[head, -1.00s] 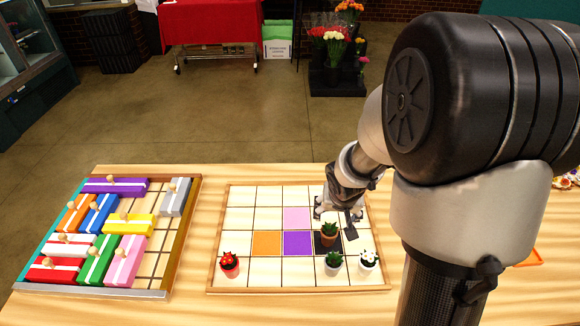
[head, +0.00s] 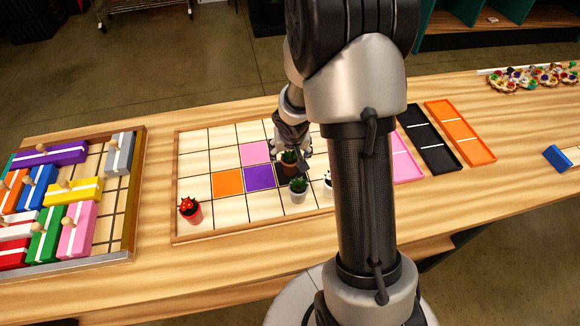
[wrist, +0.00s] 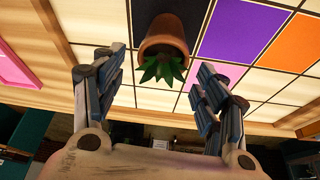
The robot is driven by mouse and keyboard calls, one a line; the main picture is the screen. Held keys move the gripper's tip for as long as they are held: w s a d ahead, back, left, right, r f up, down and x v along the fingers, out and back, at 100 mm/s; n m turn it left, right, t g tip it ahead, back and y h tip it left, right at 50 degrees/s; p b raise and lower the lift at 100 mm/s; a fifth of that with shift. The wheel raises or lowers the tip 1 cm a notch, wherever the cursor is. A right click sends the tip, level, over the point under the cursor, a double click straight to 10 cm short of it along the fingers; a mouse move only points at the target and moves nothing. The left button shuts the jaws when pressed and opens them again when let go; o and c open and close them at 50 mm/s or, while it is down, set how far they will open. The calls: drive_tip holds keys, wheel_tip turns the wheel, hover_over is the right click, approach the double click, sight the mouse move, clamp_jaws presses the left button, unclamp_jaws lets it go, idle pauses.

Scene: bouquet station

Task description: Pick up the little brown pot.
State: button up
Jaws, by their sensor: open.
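The little brown pot (head: 289,167) holds a green succulent and stands on the gridded board (head: 180,187), partly covered from behind by my gripper (head: 290,150) in the head view. In the wrist view the brown pot (wrist: 163,34) lies ahead, on the black square, with its plant pointing toward me. My gripper (wrist: 162,66) is open there, its fingers on either side of the plant and rim, with gaps to both sides. The pot's body extends beyond the fingertips. No contact shows.
A grey pot with a succulent (head: 298,192) stands just in front of the brown pot. A white pot (head: 327,183) is partly hidden by my arm. Coloured blocks (head: 62,153) lie further left; pink, black and orange trays (head: 460,132) lie right.

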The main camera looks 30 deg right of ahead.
drive_tip(key=b+x, duration=0.2)
drive_tip(key=x, duration=0.2)
drive_tip(key=shift+s+f, duration=0.1)
drive_tip(key=shift+f, duration=0.15)
drive_tip(key=shift+r, duration=0.1)
drive_tip(key=shift+c, duration=0.2)
drive_tip(key=c, duration=1.4)
